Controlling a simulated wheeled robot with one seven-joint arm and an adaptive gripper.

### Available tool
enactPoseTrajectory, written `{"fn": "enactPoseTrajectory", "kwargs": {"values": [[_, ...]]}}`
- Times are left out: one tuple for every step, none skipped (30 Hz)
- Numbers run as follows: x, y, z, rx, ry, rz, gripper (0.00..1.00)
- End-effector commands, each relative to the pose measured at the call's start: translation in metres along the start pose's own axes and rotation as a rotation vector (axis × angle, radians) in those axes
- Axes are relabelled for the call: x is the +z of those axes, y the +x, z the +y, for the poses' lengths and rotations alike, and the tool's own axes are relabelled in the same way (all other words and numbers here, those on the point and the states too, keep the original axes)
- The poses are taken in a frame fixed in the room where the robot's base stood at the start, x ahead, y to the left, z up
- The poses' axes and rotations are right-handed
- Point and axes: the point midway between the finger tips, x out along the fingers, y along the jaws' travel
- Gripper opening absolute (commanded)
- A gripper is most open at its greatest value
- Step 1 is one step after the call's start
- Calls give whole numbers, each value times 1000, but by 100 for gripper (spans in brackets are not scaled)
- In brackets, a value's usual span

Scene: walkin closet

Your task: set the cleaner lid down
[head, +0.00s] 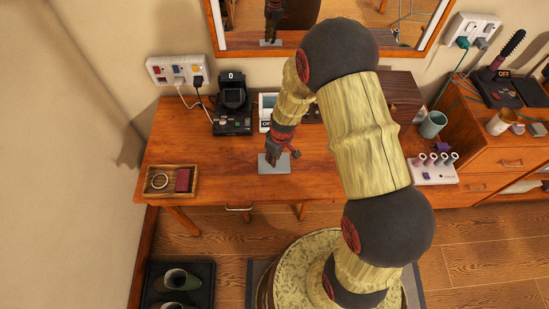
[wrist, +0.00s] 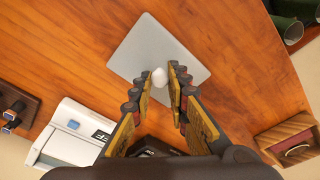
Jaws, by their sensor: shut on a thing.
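The cleaner lid is a flat grey rectangular plate (head: 271,168) with a small white knob. It is over the front middle of the wooden desk (head: 225,170). In the wrist view the lid (wrist: 147,42) lies level beyond my fingertips, with its knob (wrist: 159,77) between them. My gripper (head: 279,152) points down and is shut on the knob; the fingertips show in the wrist view (wrist: 158,80). I cannot tell whether the lid touches the desk or is slightly above it. A white device (wrist: 72,133) marked OFF, perhaps the cleaner, stands behind; my arm partly hides it in the head view.
A wooden tray (head: 159,193) with a ring and a red item is at the desk's left. A black device (head: 233,118) stands at the back. A green cup (head: 432,124) and a white holder (head: 421,176) are right. Bare desk lies left of the lid.

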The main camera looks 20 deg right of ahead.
Motion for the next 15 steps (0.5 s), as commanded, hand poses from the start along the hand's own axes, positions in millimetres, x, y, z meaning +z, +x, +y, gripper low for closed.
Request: {"fn": "enactPoseTrajectory", "kwargs": {"values": [[-1,-1,0,1,0,2,0],[-1,-1,0,1,0,2,0],[-1,-1,0,1,0,2,0],[-1,-1,0,1,0,1,0],[-1,-1,0,1,0,1,0],[-1,-1,0,1,0,1,0],[0,0,0,1,0,1,0],[0,1,0,1,0,1,0],[0,2,0,1,0,1,0],[0,3,0,1,0,1,0],[0,2,0,0,0,1,18],[0,2,0,0,0,1,20],[0,2,0,0,0,1,22],[0,2,0,0,0,1,24],[0,2,0,0,0,1,26]]}}
